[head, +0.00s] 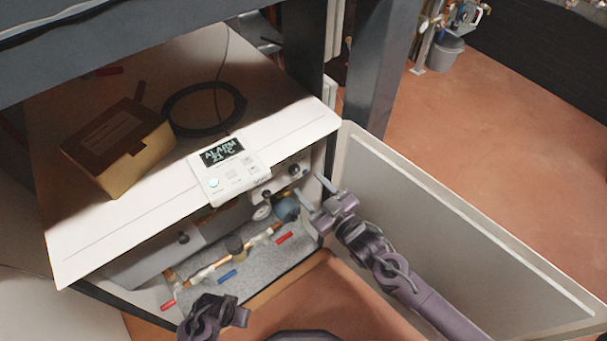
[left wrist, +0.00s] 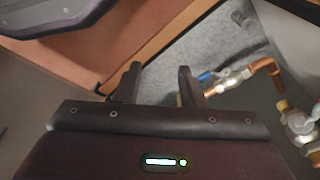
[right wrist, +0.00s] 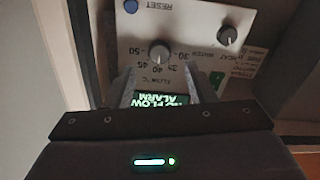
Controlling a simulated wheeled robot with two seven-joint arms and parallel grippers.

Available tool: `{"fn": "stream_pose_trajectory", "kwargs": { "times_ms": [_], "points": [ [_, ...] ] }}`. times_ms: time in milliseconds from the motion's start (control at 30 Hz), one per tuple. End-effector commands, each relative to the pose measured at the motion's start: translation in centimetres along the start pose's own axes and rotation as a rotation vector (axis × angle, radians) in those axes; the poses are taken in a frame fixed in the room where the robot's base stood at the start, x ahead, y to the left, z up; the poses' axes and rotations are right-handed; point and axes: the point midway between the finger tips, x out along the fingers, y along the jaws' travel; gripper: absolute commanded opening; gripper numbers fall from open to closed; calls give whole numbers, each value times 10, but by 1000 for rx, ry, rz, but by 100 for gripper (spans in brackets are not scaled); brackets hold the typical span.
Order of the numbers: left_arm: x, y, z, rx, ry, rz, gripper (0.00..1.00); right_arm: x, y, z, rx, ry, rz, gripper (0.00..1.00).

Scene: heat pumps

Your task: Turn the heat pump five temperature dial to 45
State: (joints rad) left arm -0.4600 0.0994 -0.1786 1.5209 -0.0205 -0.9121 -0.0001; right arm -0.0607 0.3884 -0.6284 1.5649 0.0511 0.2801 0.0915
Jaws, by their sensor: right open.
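The temperature dial (right wrist: 160,50) is a small grey round knob on a white panel in the right wrist view. Numbers from 30 to 50 and "FLOW °C" are printed around it, upside down. I cannot tell its exact setting. My right gripper (head: 310,186) is at the right side of the open unit in the head view. In the right wrist view its fingers (right wrist: 160,86) are open, short of the dial, with nothing between them. A display (right wrist: 160,99) reading "NO FLOW ALARM" shows between the fingers. My left gripper (left wrist: 160,70) is open and empty, low in front of the unit.
A second knob (right wrist: 228,36) and a blue reset button (right wrist: 131,6) are on the same panel. The open door (head: 450,230) stands right of my right arm. A controller (head: 229,172) and a box (head: 117,145) are on top. Pipes with valves (head: 205,272) run below.

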Motion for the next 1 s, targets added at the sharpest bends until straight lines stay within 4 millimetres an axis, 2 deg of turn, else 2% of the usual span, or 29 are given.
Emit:
{"fn": "stream_pose_trajectory", "kwargs": {
  "times_ms": [100,300,633,1000],
  "points": [
    [-4,1,-4,3,1,2,36,21,0,0,0,3,1,49],
    [-11,2,-6,6,-2,4,36,42,0,1,0,-1,1,49],
    [-14,3,-7,7,-4,5,36,47,0,1,0,-3,0,49],
    [-13,3,-7,7,-3,5,36,47,0,1,0,-3,1,5]
  ]
}}
